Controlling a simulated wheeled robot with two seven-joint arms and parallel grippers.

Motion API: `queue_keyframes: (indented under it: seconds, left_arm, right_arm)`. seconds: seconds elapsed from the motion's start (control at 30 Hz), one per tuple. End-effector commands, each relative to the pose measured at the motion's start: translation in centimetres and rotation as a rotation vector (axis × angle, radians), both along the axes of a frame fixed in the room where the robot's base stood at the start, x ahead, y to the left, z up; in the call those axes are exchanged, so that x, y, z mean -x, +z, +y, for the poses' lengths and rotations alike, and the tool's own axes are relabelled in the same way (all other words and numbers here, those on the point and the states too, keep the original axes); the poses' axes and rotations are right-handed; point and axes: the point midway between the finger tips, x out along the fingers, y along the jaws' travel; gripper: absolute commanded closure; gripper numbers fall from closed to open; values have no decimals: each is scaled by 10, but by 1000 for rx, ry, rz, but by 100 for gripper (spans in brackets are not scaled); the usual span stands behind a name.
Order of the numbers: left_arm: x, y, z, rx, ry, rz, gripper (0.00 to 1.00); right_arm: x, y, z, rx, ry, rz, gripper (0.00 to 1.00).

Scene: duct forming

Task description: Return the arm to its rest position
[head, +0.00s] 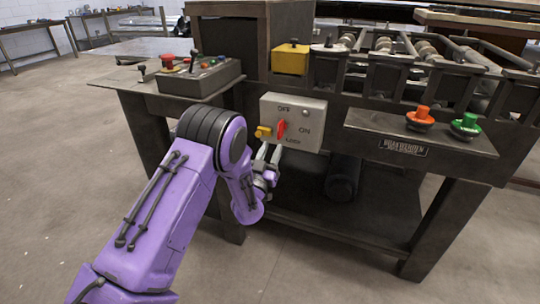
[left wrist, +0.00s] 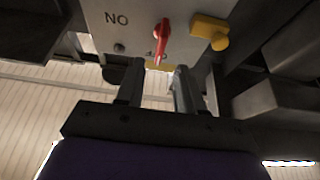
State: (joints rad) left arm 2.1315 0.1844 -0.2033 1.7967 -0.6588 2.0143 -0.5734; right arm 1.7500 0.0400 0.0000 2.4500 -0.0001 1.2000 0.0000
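My purple left arm (head: 165,215) reaches in from the lower left of the head view. Its left gripper (head: 268,155) is just below the grey switch box (head: 306,108) on the machine's front. In the left wrist view the two fingers of the left gripper (left wrist: 158,75) stand apart with nothing between them. The red switch lever (head: 281,130) is on the box's face and also shows in the left wrist view (left wrist: 161,38), just beyond the fingertips. A yellow piece (head: 263,131) sits at the box's side. My right gripper is not in view.
A control panel (head: 200,77) with a joystick and buttons stands on the bench at left. Orange (head: 422,114) and green (head: 468,121) knobs sit on a shelf at right. The machine (head: 385,195) is close in front of the arm. The floor (head: 60,150) at left is clear.

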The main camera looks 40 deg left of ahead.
Motion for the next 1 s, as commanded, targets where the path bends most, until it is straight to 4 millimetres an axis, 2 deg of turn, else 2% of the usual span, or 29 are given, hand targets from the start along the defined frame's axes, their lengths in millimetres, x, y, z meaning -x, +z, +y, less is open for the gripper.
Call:
queue_keyframes:
  seconds: [0.1, 0.2, 0.7, 0.77, 0.8, 0.87, 0.97, 1.0]
  left_arm:
    - [13, -7, -5, -1, -2, 1, 63]
    - [18, -8, -6, 0, -1, -1, 63]
    - [18, -8, -6, 7, -4, -3, 63]
    - [16, -13, -7, 31, -22, 21, 63]
    - [17, -25, -7, 61, -24, 71, 63]
    - [30, -61, -10, 142, -9, 209, 63]
    - [72, -138, -24, 287, 39, 475, 63]
    - [95, -167, -31, 337, 63, 578, 63]
  right_arm:
    - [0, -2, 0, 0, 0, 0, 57]
    - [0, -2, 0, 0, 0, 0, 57]
    - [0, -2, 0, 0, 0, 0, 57]
    - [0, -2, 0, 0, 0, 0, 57]
    - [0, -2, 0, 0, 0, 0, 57]
    - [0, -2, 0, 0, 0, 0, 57]
    - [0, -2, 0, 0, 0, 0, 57]
    - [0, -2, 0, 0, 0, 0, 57]
